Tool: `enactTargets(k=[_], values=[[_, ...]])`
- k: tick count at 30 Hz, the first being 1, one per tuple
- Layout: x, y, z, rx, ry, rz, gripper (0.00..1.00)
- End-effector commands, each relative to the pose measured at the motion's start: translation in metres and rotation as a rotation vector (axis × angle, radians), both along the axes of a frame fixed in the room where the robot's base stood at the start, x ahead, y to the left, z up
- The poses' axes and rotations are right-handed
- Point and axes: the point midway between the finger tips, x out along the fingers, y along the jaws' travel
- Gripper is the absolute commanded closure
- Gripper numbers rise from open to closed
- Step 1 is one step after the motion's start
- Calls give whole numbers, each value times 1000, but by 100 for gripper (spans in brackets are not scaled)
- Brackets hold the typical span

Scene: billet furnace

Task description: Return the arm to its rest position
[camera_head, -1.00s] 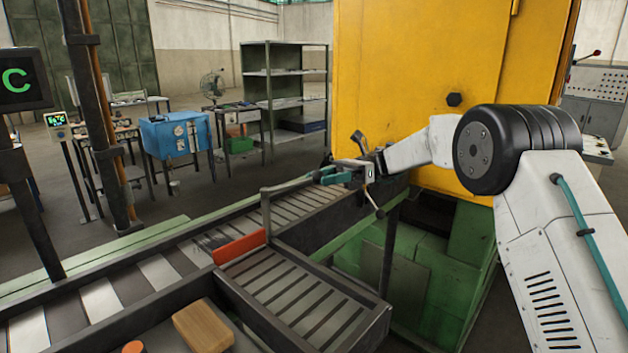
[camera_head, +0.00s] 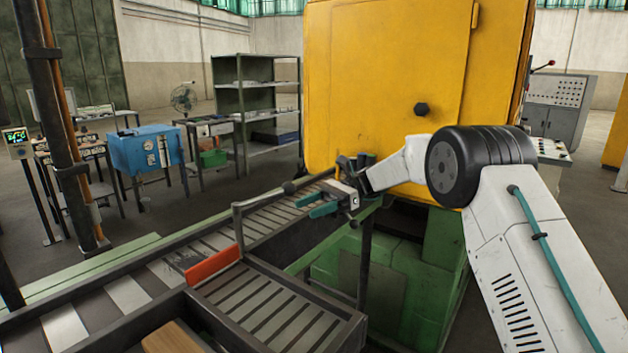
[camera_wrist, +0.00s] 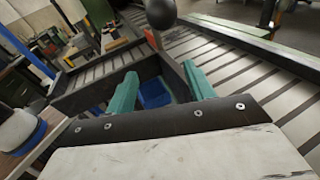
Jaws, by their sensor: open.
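My arm (camera_head: 525,235) reaches from the right edge across the front of the yellow furnace. My gripper (camera_head: 325,202) hangs above the roller conveyor (camera_head: 277,217), in front of the furnace's lower left corner. Its teal fingers are apart, with nothing between them. In the wrist view my gripper (camera_wrist: 161,85) points down toward the slatted rollers, its two fingers spread. A blue bin (camera_wrist: 153,95) shows well below, between the fingers. The arm's base is out of view.
The yellow furnace (camera_head: 385,80) stands close behind my arm. A dark round knob (camera_wrist: 161,13) shows ahead of the fingers. A blue cabinet (camera_head: 147,150) and green shelves (camera_head: 257,97) stand farther back.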

Motion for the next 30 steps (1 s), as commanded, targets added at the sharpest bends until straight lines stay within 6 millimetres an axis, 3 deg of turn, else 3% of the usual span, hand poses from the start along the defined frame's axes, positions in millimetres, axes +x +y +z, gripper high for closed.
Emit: enactTargets(k=[3,7,11,21,30], values=[[-28,-12,-19,-74,-139,26,47],[-58,-30,-22,-138,-278,73,47],[-94,-54,-18,-203,-430,142,47],[-217,-141,4,-368,-852,427,47],[-322,-212,12,-496,-1136,691,47]])
